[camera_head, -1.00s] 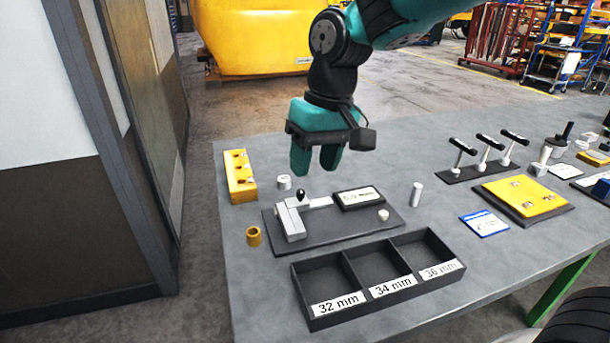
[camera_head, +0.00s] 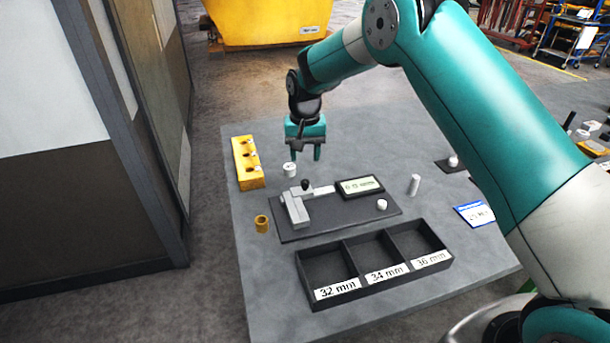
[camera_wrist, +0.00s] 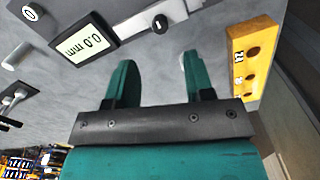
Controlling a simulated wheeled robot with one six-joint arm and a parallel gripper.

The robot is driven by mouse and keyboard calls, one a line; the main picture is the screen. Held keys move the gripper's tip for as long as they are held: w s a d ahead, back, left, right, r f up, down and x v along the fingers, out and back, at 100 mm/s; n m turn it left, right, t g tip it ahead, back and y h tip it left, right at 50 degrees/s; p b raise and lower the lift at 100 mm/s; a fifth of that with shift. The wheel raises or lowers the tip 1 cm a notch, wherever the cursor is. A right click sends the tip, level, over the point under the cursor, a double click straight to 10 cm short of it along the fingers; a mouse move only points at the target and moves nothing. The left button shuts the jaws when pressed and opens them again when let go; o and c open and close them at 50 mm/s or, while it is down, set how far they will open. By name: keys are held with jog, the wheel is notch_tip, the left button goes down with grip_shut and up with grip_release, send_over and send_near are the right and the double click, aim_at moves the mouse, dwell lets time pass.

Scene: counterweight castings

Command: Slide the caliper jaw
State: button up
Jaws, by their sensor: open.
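The caliper (camera_head: 298,206) lies on a dark base plate (camera_head: 360,217). Its light jaw block stands at the left with a black knob (camera_head: 306,185) on top, and a pale beam runs right to a display (camera_head: 359,187). The display reads 0.0 mm in the wrist view (camera_wrist: 77,44). The knob also shows in the wrist view (camera_wrist: 160,23). My gripper (camera_head: 304,155) is open and empty, above the table behind the caliper, with its fingers pointing down. The fingers are apart from the knob.
A yellow block with holes (camera_head: 248,163) stands at the left, with a white ring (camera_head: 290,169) beside it and a brass ring (camera_head: 262,223) nearer. A dark tray (camera_head: 375,266) labelled 32, 34 and 36 mm lies in front. A pale cylinder (camera_head: 414,184) stands right.

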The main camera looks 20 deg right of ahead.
aim_at(306, 182)
notch_tip(306, 182, down, 9)
jog(key=shift+f+p, duration=0.1)
jog(key=shift+p, duration=1.1)
grip_shut()
jog(key=shift+d, duration=0.1)
